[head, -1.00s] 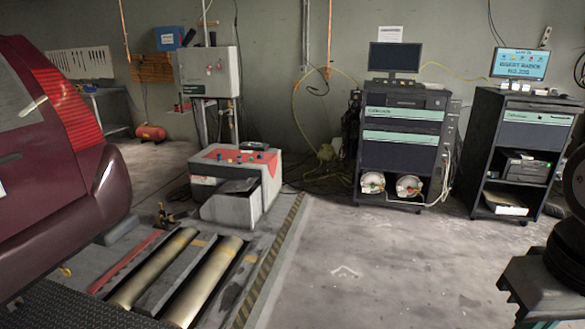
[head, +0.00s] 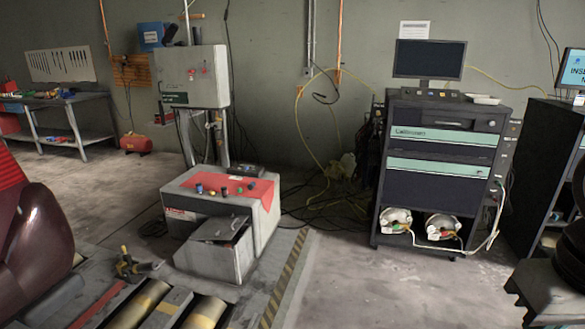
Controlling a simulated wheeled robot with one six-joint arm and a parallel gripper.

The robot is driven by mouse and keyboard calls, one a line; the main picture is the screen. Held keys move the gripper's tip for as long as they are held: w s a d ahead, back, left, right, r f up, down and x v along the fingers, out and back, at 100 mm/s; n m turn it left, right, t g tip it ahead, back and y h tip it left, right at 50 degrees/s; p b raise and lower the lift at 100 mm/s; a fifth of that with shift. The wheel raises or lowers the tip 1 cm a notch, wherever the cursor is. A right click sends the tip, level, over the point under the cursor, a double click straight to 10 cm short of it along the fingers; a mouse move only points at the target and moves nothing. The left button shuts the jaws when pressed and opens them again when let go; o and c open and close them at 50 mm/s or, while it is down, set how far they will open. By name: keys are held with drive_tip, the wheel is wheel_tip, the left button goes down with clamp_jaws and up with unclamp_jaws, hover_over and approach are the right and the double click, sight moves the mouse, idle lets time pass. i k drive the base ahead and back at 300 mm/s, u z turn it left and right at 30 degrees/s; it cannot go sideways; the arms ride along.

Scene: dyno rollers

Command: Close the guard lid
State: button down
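A low grey console (head: 262,222) with a red top panel and several knobs stands in the middle left of the head view. A smaller grey housing (head: 208,258) projects from its front. A grey plate (head: 220,227), which looks like the guard lid, lies at a slant over the top of this housing. A dark gap shows under its edge; how far it stands open I cannot tell. My gripper is not in view; only a dark part of my arm shows at the right edge, well apart from the console.
Metal rollers (head: 137,304) lie in the floor at the lower left, with a dark red car (head: 40,240) beside them. A yellow-and-black tool (head: 130,265) lies near the housing. A dark cabinet (head: 436,170) with a monitor stands right. The floor (head: 350,275) between is clear.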

sight(228, 228)
drive_tip(key=i, duration=1.7)
drive_tip(key=u, duration=2.35)
drive_tip(key=i, duration=0.55)
drive_tip(key=z, duration=1)
drive_tip(key=i, duration=1)
